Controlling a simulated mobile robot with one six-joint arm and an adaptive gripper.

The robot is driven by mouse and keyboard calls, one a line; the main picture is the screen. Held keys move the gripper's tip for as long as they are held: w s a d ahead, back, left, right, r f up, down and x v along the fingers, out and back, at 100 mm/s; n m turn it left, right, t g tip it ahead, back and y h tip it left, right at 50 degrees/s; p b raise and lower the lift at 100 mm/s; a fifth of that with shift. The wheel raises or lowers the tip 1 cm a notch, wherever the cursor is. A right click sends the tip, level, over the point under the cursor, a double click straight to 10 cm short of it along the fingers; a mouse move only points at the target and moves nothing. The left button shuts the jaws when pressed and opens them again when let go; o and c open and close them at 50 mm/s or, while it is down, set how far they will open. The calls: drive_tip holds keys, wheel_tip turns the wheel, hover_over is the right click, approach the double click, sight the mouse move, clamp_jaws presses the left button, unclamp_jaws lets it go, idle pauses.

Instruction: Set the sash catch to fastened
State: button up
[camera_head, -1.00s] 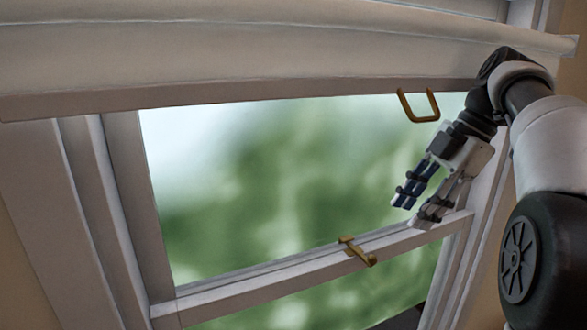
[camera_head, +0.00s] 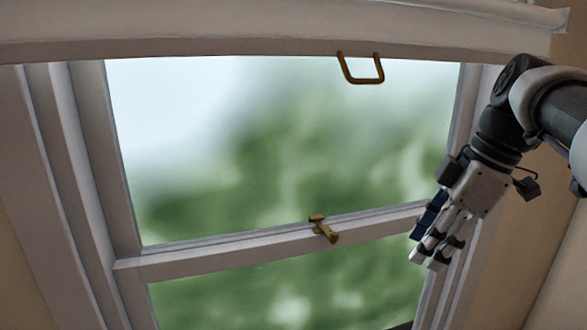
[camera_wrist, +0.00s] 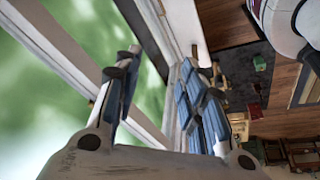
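The sash catch (camera_head: 323,230) is a small brass lever on the white meeting rail (camera_head: 230,253) of the window. Its arm points down and to the right, toward the room, across the rail. My gripper (camera_head: 425,243) hangs to the right of the catch, by the rail's right end and the window frame, clear of the catch. In the wrist view my gripper (camera_wrist: 160,85) has its two fingers well apart with nothing between them. I cannot make out the catch in the wrist view.
A brass U-shaped handle (camera_head: 361,70) hangs below the pale blind (camera_head: 200,35) above the glass. The window's right frame is close to my fingers. The wrist view shows a wooden floor, a dark rug (camera_wrist: 245,75) and furniture behind.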

drive_tip(key=s+a+f+m+t+h+b, duration=0.1)
drive_tip(key=s+f+m+b, duration=0.3)
drive_tip(key=f, duration=0.7)
drive_tip(key=s+a+f+m+t+h+b, duration=0.1)
drive_tip(key=s+a+f+m+b, duration=0.2)
drive_tip(key=s+f+m+b, duration=0.2)
drive_tip(key=s+a+f+m+h+b, duration=0.1)
drive_tip(key=s+f+m+b, duration=0.4)
drive_tip(key=s+f, duration=0.5)
wheel_tip(320, 180, down, 7)
drive_tip(key=shift+a+f+t+b, duration=0.2)
drive_tip(key=shift+a+t+b, duration=0.2)
drive_tip(key=shift+a+b, duration=0.45)
